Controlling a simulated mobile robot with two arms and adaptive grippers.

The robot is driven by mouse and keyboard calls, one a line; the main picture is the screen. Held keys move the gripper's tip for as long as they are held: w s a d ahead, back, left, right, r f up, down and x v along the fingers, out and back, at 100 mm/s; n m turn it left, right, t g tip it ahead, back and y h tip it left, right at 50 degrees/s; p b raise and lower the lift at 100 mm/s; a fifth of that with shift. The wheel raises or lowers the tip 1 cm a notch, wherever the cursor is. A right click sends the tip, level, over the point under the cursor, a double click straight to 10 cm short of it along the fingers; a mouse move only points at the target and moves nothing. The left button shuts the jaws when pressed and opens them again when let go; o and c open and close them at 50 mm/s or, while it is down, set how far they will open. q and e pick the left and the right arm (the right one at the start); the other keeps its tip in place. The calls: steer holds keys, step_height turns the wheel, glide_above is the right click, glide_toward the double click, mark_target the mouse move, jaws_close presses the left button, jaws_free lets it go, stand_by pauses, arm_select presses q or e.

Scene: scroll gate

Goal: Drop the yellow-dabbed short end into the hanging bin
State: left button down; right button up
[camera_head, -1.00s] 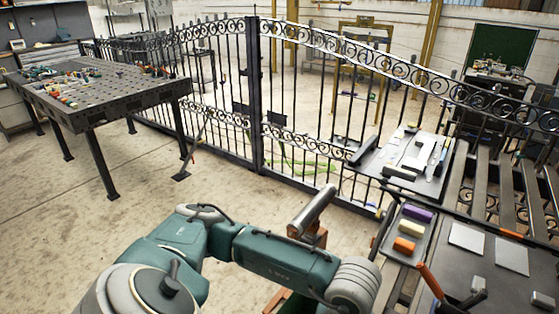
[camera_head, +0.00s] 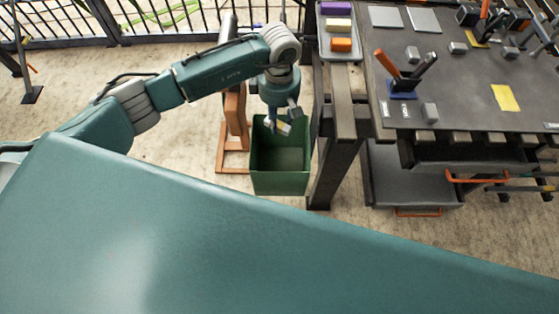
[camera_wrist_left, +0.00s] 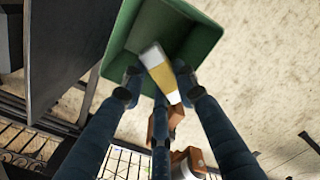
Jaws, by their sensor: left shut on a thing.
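The green hanging bin (camera_head: 279,183) is beside the leg at the left end of the workbench, its open top facing up. My left gripper (camera_head: 283,124) points down over the bin's opening. It is shut on the short end (camera_head: 284,128), a small pale bar with a yellow band. In the left wrist view the short end (camera_wrist_left: 161,75) sits between the fingertips (camera_wrist_left: 158,78), with the bin (camera_wrist_left: 203,47) behind it. The bar shows over the bin's mouth and near wall; its exact height above the rim is unclear. My right gripper is out of view.
The workbench (camera_head: 455,105) stands right of the bin, with a tray (camera_head: 341,55) of purple, cream and orange blocks at its left edge. A brown wooden stand (camera_head: 235,120) is close left of the bin. Open floor (camera_head: 180,130) lies further left.

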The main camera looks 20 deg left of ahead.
arm_select(q)
steer(key=shift+a+f+b, duration=0.1)
steer(key=shift+f+b, duration=0.2)
steer(key=shift+f, duration=0.3)
step_height(320, 180, down, 4)
steer(key=shift+r+b, duration=0.1)
steer(key=shift+b, duration=0.95)
steer(key=shift+f, duration=0.45)
steer(key=c, duration=1.4)
jaws_free()
steer(key=shift+o, duration=0.7)
step_height(320, 180, up, 12)
steer(key=shift+r, duration=0.1)
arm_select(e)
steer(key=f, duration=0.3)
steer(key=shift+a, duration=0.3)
